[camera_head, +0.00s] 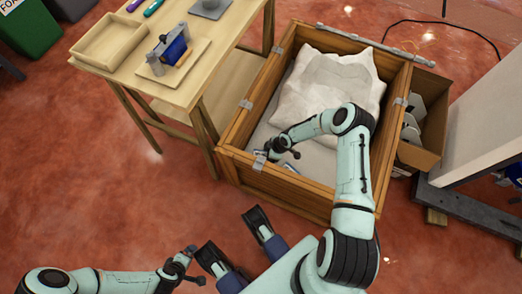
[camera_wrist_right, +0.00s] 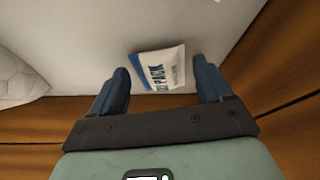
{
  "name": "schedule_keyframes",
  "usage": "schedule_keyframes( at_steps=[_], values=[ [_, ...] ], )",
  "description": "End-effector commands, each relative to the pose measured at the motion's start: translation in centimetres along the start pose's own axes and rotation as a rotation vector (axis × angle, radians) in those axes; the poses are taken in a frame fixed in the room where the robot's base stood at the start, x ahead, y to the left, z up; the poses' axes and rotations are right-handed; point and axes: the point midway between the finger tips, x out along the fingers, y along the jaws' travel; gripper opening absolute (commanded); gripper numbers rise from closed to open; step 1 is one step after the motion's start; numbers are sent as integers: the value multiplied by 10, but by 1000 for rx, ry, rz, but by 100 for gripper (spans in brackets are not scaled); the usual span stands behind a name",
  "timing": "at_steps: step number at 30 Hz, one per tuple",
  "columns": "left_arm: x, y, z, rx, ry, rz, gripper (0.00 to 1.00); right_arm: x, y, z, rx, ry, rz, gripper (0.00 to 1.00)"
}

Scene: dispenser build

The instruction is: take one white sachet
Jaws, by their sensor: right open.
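A white sachet (camera_wrist_right: 160,68) with a blue band and dark print lies on the crate's pale floor in the right wrist view. My right gripper (camera_wrist_right: 166,75) is open, with one dark blue finger on each side of the sachet. Clear gaps show between the sachet and both fingers. In the head view this gripper (camera_head: 281,153) is down inside the wooden crate (camera_head: 240,125) near its front left corner, and the sachet is too small to make out there. My left gripper (camera_head: 194,265) is low over the red floor, away from the crate; its fingers are too small to read.
A crumpled white sack (camera_head: 335,80) fills the crate's back. Wooden walls stand close to my right gripper. A table (camera_head: 205,50) with a wooden tray (camera_head: 110,40) and a small device (camera_head: 172,50) stands left. A cardboard box (camera_head: 425,115) stands right of the crate.

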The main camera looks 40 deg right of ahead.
Motion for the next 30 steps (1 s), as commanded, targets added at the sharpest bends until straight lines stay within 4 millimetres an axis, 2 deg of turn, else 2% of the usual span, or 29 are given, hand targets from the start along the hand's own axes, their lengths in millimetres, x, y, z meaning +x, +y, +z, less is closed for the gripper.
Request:
schedule_keyframes(
  at_steps=[3, 9, 11, 15, 25, 30],
  values=[
    [3, -4, 5, -4, -16, -6, 100, 7, 0, 0, 0, 0, 1, 79],
    [3, -4, 5, -4, -17, -6, 100, 7, 0, 0, 0, 0, 2, 79],
    [3, -4, 5, -4, -17, -6, 100, 7, 0, 0, 0, 0, 2, 62],
    [3, -3, 5, -4, -17, -6, 100, 7, 0, 0, 0, 0, 1, 18],
    [2, -3, 4, -4, -14, -5, 100, 5, 1, -1, 0, 0, 2, 18],
    [-4, 3, -3, 2, 9, 4, 100, -8, 1, -6, -1, 1, 3, 18]
  ],
)
